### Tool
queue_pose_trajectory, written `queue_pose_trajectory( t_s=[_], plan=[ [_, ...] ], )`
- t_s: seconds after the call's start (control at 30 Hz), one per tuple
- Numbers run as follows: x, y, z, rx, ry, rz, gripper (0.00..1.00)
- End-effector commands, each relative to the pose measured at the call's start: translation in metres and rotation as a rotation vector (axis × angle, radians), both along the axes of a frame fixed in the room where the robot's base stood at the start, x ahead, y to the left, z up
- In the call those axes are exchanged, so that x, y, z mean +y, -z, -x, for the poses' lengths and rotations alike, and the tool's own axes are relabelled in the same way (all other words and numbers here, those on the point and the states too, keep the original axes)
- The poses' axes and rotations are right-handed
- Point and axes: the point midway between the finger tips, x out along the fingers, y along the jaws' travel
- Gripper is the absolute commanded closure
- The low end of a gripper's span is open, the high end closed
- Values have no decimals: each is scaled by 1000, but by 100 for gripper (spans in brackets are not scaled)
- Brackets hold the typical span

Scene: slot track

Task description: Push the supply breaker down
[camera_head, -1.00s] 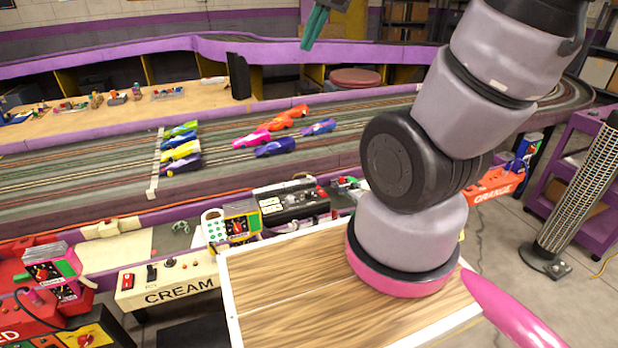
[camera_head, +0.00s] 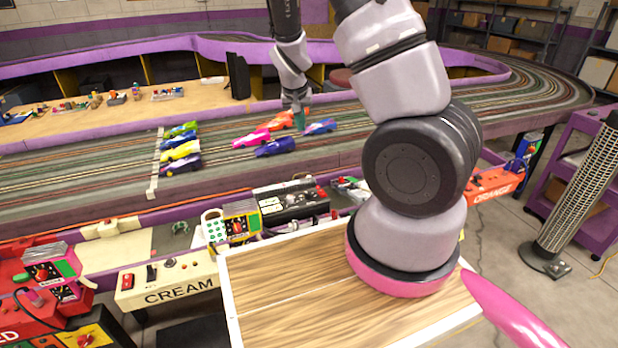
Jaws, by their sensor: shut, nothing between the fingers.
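My gripper (camera_head: 299,119) hangs over the slot track, small in the picture. Its greenish fingers point down and look shut and empty. They are in front of the orange and blue cars in the picture. A black and grey power supply box (camera_head: 290,203) stands on the near side of the track, lower than the gripper in the picture and apart from it. It has pale panels and a small red part (camera_head: 321,192) at its right end. I cannot make out which part is the breaker or how its lever stands.
Several toy cars stand on the track, among them a yellow one (camera_head: 180,151) and a pink one (camera_head: 251,139). A white-and-green dotted mug (camera_head: 213,226) stands left of the power box. A cream control station (camera_head: 165,283) and an orange one (camera_head: 495,185) line the near side.

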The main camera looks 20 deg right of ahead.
Motion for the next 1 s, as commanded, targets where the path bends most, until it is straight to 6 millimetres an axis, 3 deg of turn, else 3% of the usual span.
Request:
queue_pose_trajectory(
  t_s=[0.03, 0.2, 0.5, 0.73, 1.0],
  plan=[
    [-3, 17, -3, 9, -10, 42, 100],
    [-17, 55, -18, 2, -56, 174, 100],
    [-39, 104, -43, -34, -176, 402, 100],
    [-45, 118, -55, -60, -243, 497, 100],
    [-46, 120, -58, -66, -256, 513, 100]
  ],
)
